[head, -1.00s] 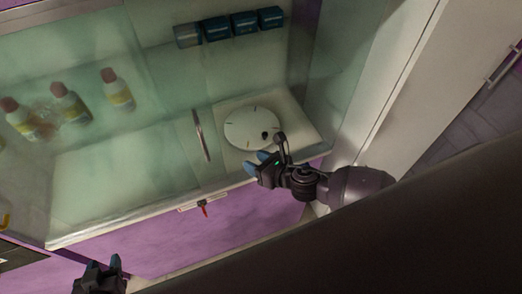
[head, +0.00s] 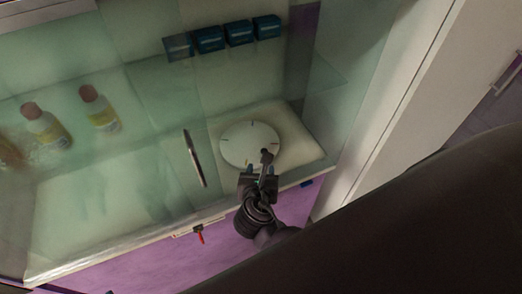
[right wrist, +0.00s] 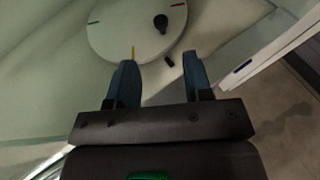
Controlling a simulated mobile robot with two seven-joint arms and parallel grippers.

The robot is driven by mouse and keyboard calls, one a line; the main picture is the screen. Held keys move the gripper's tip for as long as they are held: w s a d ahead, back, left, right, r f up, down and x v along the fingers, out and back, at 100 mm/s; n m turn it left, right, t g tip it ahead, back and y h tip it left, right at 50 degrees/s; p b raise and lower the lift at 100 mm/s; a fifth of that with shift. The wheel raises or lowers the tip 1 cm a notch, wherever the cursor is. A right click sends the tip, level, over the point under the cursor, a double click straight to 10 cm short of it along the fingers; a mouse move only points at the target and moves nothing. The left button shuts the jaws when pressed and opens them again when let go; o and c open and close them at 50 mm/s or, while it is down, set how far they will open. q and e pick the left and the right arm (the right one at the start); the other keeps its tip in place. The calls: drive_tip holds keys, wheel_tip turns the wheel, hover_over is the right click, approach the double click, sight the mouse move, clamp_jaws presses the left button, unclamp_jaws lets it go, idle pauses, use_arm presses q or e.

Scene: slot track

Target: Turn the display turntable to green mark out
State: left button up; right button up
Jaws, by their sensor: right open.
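The display turntable (head: 238,145) is a white round disc on a pale base inside the glass case. It also shows in the right wrist view (right wrist: 125,25), with a green mark (right wrist: 93,22) at its left, an orange mark (right wrist: 133,53) at its near edge and a red mark (right wrist: 177,5) at its upper right. A dark upright knob (right wrist: 161,23) stands on the disc, right of its middle. My right gripper (head: 259,172) is open and empty at the disc's near edge, its fingers (right wrist: 158,64) pointing toward the disc, with the knob beyond the gap. My left gripper is out of view.
A metal handle (head: 194,158) stands on the glass left of the turntable. A red key-like piece (head: 199,234) hangs at the case's front edge. Blue boxes (head: 239,32) and bottles (head: 100,108) stand in the case.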

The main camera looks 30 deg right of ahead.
drive_tip(key=b+x, duration=0.1)
drive_tip(key=x, duration=0.9)
drive_tip(key=shift+w+d+f, duration=0.2)
drive_tip(key=shift+d, duration=0.05)
clamp_jaws()
